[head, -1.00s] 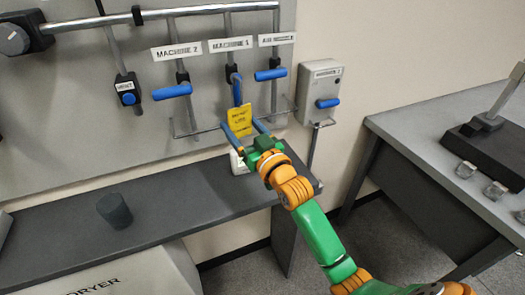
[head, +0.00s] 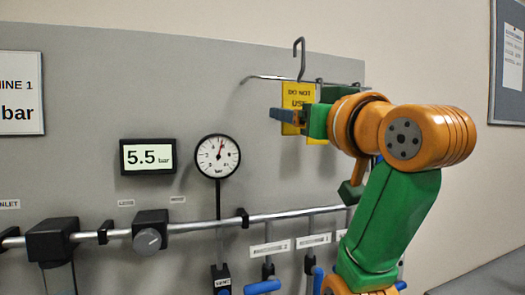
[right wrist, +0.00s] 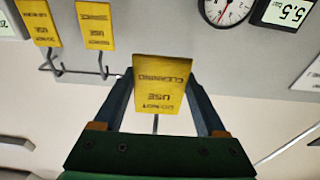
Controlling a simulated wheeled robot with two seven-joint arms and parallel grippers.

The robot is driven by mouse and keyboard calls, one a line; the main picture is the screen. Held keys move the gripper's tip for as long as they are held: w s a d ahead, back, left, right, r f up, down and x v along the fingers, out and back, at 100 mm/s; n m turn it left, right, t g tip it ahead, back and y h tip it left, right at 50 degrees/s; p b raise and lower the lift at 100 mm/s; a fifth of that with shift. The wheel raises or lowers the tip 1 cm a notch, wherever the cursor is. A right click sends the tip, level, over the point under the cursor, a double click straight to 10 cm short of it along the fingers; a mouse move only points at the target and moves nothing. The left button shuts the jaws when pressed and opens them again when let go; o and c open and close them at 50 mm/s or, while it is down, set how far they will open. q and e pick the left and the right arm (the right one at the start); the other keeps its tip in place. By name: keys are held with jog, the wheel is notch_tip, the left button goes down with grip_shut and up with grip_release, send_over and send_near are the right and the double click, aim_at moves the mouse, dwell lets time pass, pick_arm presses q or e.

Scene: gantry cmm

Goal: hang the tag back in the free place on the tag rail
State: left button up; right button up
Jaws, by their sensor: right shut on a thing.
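The yellow tag (head: 299,92), lettered "DO NOT USE", is held upright in my right gripper (head: 290,116), with a thin hook (head: 299,48) rising above it. In the right wrist view the tag (right wrist: 160,85) sits between the two fingers of my gripper (right wrist: 160,100), and its lettering appears upside down. The tag rail (head: 262,78) is a thin metal bar high on the grey panel, beside and behind the held tag. Two other yellow tags (right wrist: 38,22) (right wrist: 96,25) hang on it. The free place cannot be made out; my gripper covers part of the rail. My left gripper is out of view.
A round pressure gauge (head: 218,156) and a digital display (head: 148,157) reading 5.5 bar are left of the rail. A horizontal pipe (head: 195,227) with valves and blue handles runs below. The panel between gauge and rail is clear.

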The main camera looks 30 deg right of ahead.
jog(key=shift+w+d+r, duration=0.1)
jog(key=shift+w+d, duration=0.1)
jog(key=w+d+f+p, duration=0.1)
jog(key=w+d+p, duration=0.1)
jog(key=w, duration=0.4)
jog(key=w+d+f+p, duration=0.1)
jog(key=w+p, duration=0.1)
jog(key=w, duration=0.4)
jog(key=shift+d+f+p, duration=0.2)
jog(key=shift+d+p, duration=0.15)
jog(key=shift+p, duration=0.05)
jog(key=shift+w, duration=0.1)
